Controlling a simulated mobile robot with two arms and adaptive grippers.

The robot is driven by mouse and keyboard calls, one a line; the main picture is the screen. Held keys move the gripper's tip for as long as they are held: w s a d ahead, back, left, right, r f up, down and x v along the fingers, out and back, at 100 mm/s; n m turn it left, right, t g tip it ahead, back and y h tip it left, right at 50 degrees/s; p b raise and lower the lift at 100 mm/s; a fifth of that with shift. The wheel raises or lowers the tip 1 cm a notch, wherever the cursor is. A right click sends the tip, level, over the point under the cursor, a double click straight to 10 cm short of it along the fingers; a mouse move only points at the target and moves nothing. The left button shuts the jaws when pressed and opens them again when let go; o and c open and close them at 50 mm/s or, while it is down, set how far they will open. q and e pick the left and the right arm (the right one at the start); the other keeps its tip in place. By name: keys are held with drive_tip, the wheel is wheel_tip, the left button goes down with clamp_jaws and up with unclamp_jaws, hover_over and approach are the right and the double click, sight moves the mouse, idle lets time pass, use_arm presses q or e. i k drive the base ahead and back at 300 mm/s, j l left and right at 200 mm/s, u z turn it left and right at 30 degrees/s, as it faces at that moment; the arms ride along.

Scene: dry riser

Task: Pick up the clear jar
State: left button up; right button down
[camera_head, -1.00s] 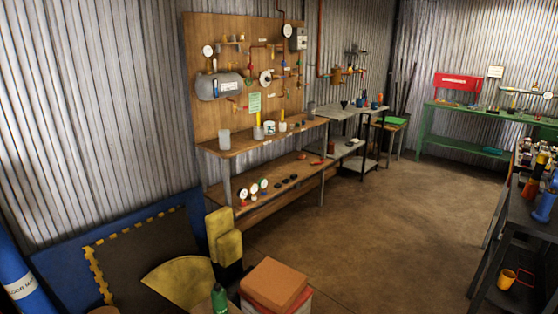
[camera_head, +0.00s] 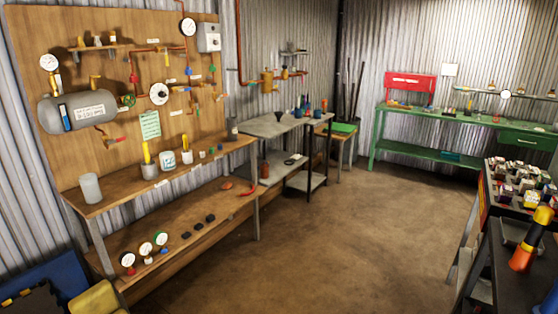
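A pale, translucent jar (camera_head: 90,188) stands upright at the near left end of the upper shelf of the wooden workbench (camera_head: 112,197). It looks frosted, and I take it to be the clear jar. A wooden pegboard rises behind it. A cup with a yellow item (camera_head: 149,168) and a white labelled cup (camera_head: 168,161) stand to its right on the same shelf. Neither of my grippers shows in the head view.
The bench's lower shelf holds several small gauges (camera_head: 146,249) and dark parts. A blue mat and a yellow block (camera_head: 95,299) lie at the bottom left. A dark table (camera_head: 510,270) stands at the right. The brown floor (camera_head: 330,240) between is clear.

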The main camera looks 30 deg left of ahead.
sight(89, 183)
drive_tip(key=i+j+u, duration=0.1)
drive_tip(key=i+u, duration=0.2)
drive_tip(key=i, duration=0.25)
drive_tip(key=i+u, duration=0.35)
drive_tip(key=i, duration=0.2)
drive_tip(key=i+l+u, duration=0.3)
drive_tip(key=i, duration=0.2)
drive_tip(key=i+l+u, duration=0.3)
drive_tip(key=i, duration=0.25)
drive_tip(key=j, duration=0.1)
